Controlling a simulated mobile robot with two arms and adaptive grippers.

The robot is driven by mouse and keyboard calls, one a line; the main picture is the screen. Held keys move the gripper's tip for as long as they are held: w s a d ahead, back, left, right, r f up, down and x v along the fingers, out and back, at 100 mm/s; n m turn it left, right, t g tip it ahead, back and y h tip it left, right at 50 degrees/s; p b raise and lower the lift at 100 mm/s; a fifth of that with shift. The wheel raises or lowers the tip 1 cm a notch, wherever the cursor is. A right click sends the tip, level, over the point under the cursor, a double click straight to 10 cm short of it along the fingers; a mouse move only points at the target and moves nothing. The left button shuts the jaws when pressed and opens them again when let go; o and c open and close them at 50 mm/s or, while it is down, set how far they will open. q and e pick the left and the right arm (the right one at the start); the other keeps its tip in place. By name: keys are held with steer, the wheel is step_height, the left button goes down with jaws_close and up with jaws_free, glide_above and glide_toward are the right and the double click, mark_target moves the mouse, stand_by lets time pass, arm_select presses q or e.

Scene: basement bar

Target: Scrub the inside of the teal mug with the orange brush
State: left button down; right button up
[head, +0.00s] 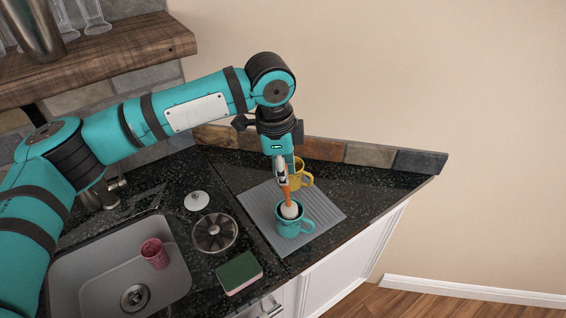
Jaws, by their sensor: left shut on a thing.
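The teal mug (291,227) stands upright on a grey ribbed drying mat (325,217) on the dark counter, its handle toward the right. The orange brush (286,194) is upright over the mug, with its pale round head (290,210) at the mug's mouth. How deep the head sits in the mug is hard to tell. My left gripper (282,178) points down, shut on the brush's orange handle above the mug. My right gripper is not in view.
A yellow mug (302,174) stands on the mat just behind the brush. A green sponge (239,272), a dark round strainer (215,233) and a white knobbed lid (197,200) lie left of the mat. A pink cup (155,254) is in the sink (85,272).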

arm_select(q)
steer(key=shift+f+b, duration=0.3)
steer(key=shift+f, duration=1.55)
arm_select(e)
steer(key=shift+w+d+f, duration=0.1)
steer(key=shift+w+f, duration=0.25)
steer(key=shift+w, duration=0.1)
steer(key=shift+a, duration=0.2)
arm_select(q)
steer(key=shift+f, duration=0.25)
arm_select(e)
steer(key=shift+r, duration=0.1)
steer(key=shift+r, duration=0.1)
